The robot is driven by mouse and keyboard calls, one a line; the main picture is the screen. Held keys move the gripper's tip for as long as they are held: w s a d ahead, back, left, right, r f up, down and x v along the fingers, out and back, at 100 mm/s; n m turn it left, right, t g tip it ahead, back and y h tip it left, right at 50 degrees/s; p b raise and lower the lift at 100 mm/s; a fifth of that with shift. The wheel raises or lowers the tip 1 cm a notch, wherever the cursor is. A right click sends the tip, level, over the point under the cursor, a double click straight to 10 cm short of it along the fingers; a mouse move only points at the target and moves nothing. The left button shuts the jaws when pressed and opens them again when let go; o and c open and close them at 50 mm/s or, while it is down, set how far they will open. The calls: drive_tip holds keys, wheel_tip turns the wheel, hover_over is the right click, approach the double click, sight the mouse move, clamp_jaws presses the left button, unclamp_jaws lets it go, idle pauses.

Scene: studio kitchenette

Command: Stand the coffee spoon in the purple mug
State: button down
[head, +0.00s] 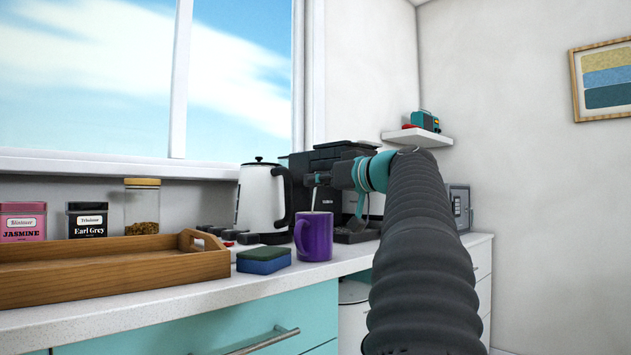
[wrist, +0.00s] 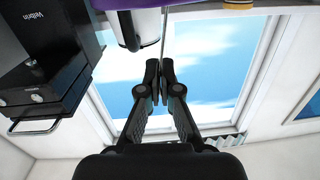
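The purple mug (head: 314,238) stands upright on the white counter, right of the sponge, with its handle to the left. Part of it also shows at the top edge of the wrist view (wrist: 185,12). My gripper (head: 316,179) is just above the mug. In the wrist view my gripper (wrist: 161,82) has its fingers close together on the thin grey coffee spoon (wrist: 164,38). The spoon (head: 314,198) points down from the fingers to the mug's opening. Its lower end is hidden, and I cannot tell how deep it reaches.
A blue and green sponge (head: 264,260) lies left of the mug. A white kettle (head: 260,197) and a black coffee machine (head: 335,155) stand behind. A wooden tray (head: 120,272) fills the left counter. The counter's front edge is close to the mug.

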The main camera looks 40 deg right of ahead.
drive_tip(key=c, duration=1.2)
unclamp_jaws()
drive_tip(key=shift+c, duration=0.2)
drive_tip(key=shift+s, duration=0.1)
drive_tip(key=s+d, duration=0.1)
drive_tip(key=s, duration=1)
drive_tip(key=shift+s+d+r, duration=0.25)
drive_tip(key=shift+s+r, duration=0.05)
drive_tip(key=shift+s, duration=0.05)
